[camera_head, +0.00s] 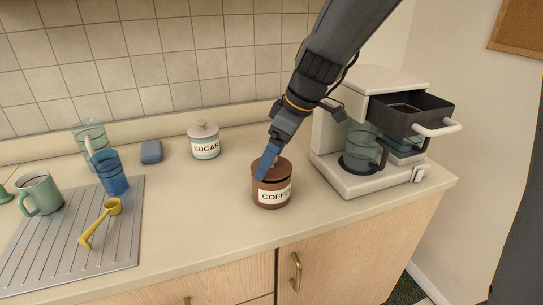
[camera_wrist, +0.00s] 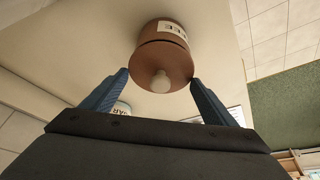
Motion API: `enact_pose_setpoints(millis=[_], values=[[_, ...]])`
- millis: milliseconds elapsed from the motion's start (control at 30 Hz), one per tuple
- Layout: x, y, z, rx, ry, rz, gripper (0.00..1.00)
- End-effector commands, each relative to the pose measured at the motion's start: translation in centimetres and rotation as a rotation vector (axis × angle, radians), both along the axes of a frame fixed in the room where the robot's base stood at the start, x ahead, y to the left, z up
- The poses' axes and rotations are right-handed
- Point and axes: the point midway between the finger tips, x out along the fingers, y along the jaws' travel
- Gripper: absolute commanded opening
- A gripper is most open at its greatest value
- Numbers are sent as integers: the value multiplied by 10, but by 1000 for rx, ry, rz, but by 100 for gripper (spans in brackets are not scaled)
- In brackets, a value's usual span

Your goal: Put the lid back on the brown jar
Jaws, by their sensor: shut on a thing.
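The brown jar (camera_head: 272,199), labelled COFFEE, stands upright on the counter in the head view. Its brown lid (camera_head: 284,167) is at the jar's mouth, partly hidden by my gripper (camera_head: 265,170). In the wrist view my gripper (camera_wrist: 159,76) has its two blue fingers on opposite sides of the lid (camera_wrist: 173,64), shut on its rim. The lid's pale knob (camera_wrist: 160,83) lies between the fingers. The jar body (camera_wrist: 155,34) is directly beyond the lid, with a thin dark line between them. I cannot tell whether the lid is fully seated.
A white SUGAR jar (camera_head: 205,148) stands behind to the left. A coffee machine (camera_head: 350,182) with its dark drawer (camera_head: 410,115) out stands close on the right. A drainboard (camera_head: 110,245) with a yellow scoop (camera_head: 98,223) is at left. The counter front is clear.

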Motion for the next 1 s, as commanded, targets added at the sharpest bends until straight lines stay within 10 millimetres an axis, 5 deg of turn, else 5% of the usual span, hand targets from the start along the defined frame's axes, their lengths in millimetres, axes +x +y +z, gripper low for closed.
enact_pose_setpoints(millis=[467,500,600,1000], values=[[0,0,0,0,0,0,59],[0,0,0,0,0,0,85],[0,0,0,0,0,0,100],[0,0,1,0,0,0,100]])
